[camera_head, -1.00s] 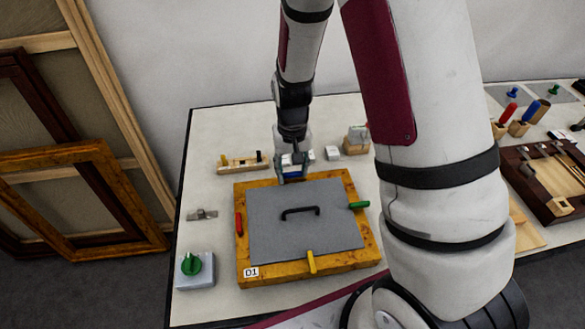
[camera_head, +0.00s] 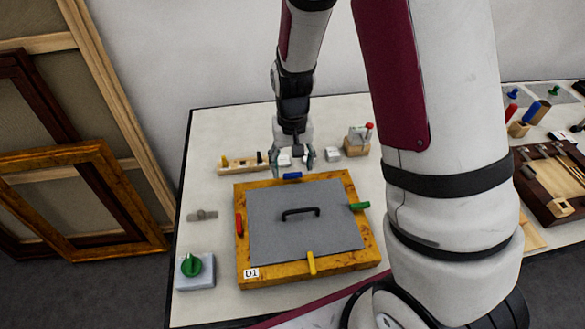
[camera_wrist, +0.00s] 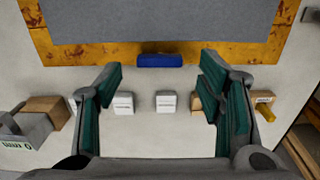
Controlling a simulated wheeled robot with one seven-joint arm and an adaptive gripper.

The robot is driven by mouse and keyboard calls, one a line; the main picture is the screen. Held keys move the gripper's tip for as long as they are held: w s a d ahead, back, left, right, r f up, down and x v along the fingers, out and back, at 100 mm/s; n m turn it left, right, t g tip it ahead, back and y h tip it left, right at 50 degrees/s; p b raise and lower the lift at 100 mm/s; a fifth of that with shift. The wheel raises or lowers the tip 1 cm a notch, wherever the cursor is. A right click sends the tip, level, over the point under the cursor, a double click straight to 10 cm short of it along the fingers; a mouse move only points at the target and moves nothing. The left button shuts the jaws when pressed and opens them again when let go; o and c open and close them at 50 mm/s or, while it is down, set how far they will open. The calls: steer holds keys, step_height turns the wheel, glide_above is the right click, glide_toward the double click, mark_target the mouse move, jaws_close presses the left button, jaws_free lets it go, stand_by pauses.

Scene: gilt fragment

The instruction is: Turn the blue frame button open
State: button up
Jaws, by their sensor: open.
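The blue frame button (camera_head: 292,175) lies on the far rail of the gilt frame (camera_head: 352,262), lengthwise along the rail. In the wrist view the blue button (camera_wrist: 160,60) sits parallel to the edge of the grey panel, with a strip of wood between them. My gripper (camera_head: 294,162) is open and empty just behind the far rail. In the wrist view its fingers (camera_wrist: 159,68) are spread wide to either side of the button, apart from it. The red button (camera_head: 239,223) lies along the left rail.
A black handle (camera_head: 300,212) stands up from the grey panel (camera_head: 275,235). Behind the frame are a wooden peg strip (camera_head: 240,165), a white block (camera_head: 333,154) and a wooden box (camera_head: 356,145). A box with a green knob (camera_head: 191,265) stands at left.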

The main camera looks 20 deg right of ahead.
mark_target(293, 174)
step_height(293, 174, up, 10)
steer(key=shift+f, duration=0.25)
stand_by(0.4)
steer(key=s+r+n+t, duration=0.2)
steer(key=s+r+t, duration=0.3)
steer(key=s+r, duration=1.4)
steer(key=shift+s+d+t, duration=0.15)
steer(key=shift+d+t, duration=0.15)
steer(key=shift+d, duration=0.15)
